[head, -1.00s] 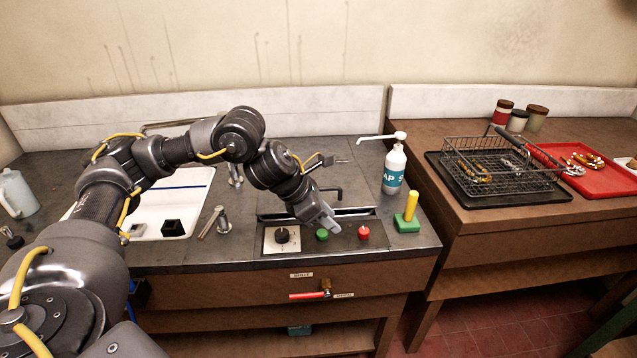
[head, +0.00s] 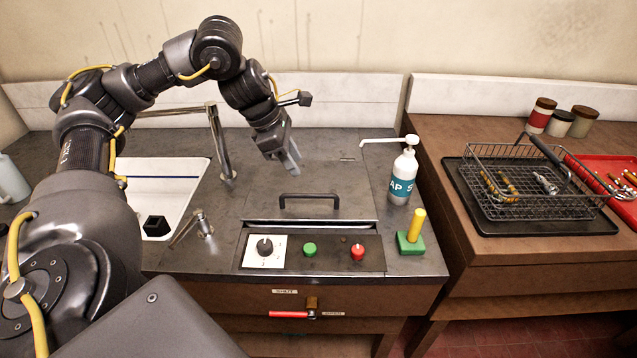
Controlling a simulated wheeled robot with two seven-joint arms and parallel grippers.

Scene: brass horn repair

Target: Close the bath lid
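The bath lid (head: 270,203) is a dark grey panel lying flat in the counter, with a black bar handle (head: 309,196) near its front. A narrow pale and dark strip shows between its front edge and the control panel (head: 334,256). My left gripper (head: 291,162) is above the back part of the lid, behind the handle and apart from it. Its fingers point down and it holds nothing I can see. From this angle I cannot tell whether its fingers are open or shut. My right gripper is not in view.
A soap pump bottle (head: 402,178) and a green block with a yellow peg (head: 411,240) stand right of the lid. The sink (head: 160,190) and a tall tap (head: 221,150) are to its left. A wire basket (head: 530,205) sits on the right bench.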

